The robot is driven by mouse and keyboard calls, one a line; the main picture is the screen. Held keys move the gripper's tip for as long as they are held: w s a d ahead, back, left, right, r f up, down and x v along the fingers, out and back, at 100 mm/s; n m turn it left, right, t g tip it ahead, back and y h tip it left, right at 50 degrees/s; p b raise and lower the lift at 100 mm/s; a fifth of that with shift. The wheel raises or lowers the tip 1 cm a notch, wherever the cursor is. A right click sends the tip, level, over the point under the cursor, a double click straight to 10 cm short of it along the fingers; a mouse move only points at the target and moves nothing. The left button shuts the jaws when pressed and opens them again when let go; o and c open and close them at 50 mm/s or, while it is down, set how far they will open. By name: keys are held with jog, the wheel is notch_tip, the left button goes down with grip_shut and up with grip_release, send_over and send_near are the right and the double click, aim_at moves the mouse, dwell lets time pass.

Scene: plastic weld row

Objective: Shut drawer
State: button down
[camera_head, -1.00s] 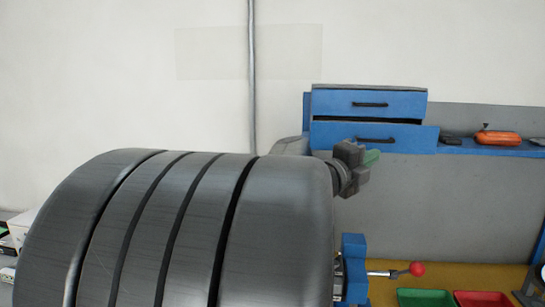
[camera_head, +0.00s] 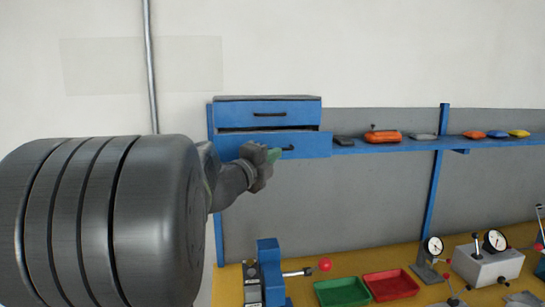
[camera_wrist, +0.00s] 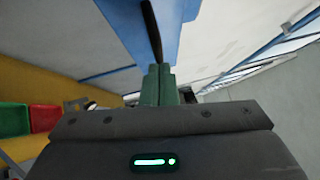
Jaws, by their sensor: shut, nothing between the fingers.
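A blue two-drawer cabinet stands on the blue shelf against the grey panel. Its upper drawer (camera_head: 266,113) looks shut. Its lower drawer (camera_head: 308,145) sticks out, with a dark gap above its front. My gripper (camera_head: 272,155) is at the left part of the lower drawer front, beside its dark handle (camera_head: 288,149). In the wrist view the green fingers of my gripper (camera_wrist: 160,72) are together and empty, with their tips at the blue drawer front (camera_wrist: 130,25) by the dark handle. Whether they touch it I cannot tell.
The blue shelf (camera_head: 375,149) runs right, holding an orange tool (camera_head: 384,137) and other small items. Below, the yellow bench carries a blue vise (camera_head: 270,270), a green tray (camera_head: 342,291), a red tray (camera_head: 391,284) and dial gauges (camera_head: 432,247).

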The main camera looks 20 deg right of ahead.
aim_at(272, 142)
jog(key=w, duration=0.3)
jog(key=w+d+p, duration=0.1)
jog(key=w, duration=0.2)
jog(key=w+d+p, duration=0.1)
jog(key=w, duration=0.3)
jog(key=shift+d+r, duration=0.1)
jog(key=shift+d, duration=0.05)
jog(key=shift+r, duration=0.15)
